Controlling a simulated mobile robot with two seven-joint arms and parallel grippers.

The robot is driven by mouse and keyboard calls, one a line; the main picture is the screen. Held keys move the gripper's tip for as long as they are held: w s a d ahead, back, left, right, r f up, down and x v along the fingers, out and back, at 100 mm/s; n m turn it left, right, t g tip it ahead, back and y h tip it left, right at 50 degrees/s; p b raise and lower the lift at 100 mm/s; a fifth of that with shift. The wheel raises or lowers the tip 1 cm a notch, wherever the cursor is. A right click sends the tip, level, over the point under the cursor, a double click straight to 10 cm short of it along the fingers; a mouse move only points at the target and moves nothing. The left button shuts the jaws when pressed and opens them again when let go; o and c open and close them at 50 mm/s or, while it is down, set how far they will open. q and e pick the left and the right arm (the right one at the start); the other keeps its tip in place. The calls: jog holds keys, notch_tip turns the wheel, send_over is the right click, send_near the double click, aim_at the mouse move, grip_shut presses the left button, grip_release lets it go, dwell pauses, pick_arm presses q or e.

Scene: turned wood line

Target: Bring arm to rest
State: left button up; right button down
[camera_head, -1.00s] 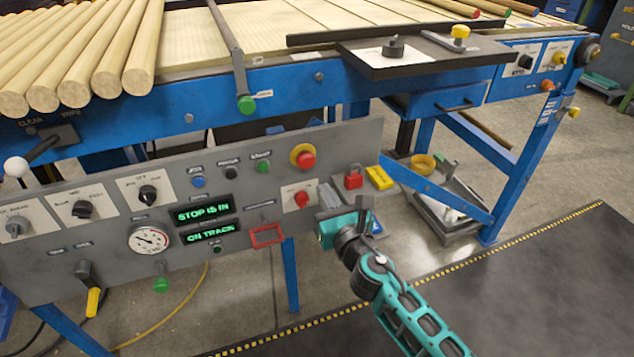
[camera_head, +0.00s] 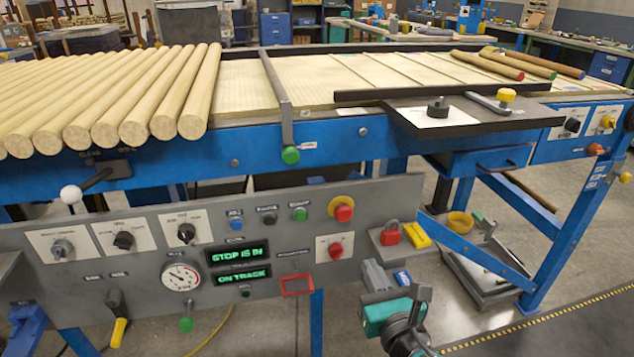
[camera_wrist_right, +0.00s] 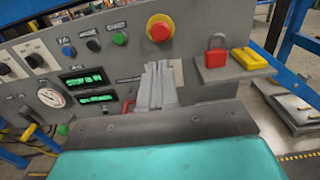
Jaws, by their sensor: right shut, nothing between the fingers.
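My right gripper (camera_head: 372,275) is in front of the panel's lower right corner in the head view. Its grey fingers are together, with nothing between them, and its body is teal. In the right wrist view the closed fingers (camera_wrist_right: 157,85) point toward the grey control panel (camera_wrist_right: 195,85), overlapping it below the red emergency button (camera_wrist_right: 159,27). I cannot tell the exact gap to the panel, but the fingers do not appear to grip any control. My left gripper is not in view.
The control panel (camera_head: 130,270) carries knobs, a gauge and displays reading "STOP IS IN" and "ON TRACK". A red padlock (camera_head: 390,233) and a yellow block (camera_head: 415,234) sit on a small shelf right of it. Wooden rods (camera_head: 150,95) lie above. Floor at lower right is open.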

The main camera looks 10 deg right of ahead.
pick_arm(q)
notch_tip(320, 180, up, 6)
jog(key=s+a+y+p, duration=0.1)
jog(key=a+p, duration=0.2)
jog(key=p, duration=0.7)
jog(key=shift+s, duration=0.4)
pick_arm(e)
jog(key=s+f+m+g, duration=0.1)
jog(key=s+m, duration=0.4)
jog(key=m, duration=0.6)
jog(key=s+f+m+g+y, duration=0.1)
jog(key=s+m, duration=0.4)
jog(key=m, duration=0.6)
jog(key=s+f+m+g, duration=0.3)
jog(key=s+m+g, duration=0.2)
jog(key=m, duration=0.7)
jog(key=shift+s+a, duration=0.45)
jog(key=shift+s, duration=0.1)
jog(key=shift+y, duration=0.3)
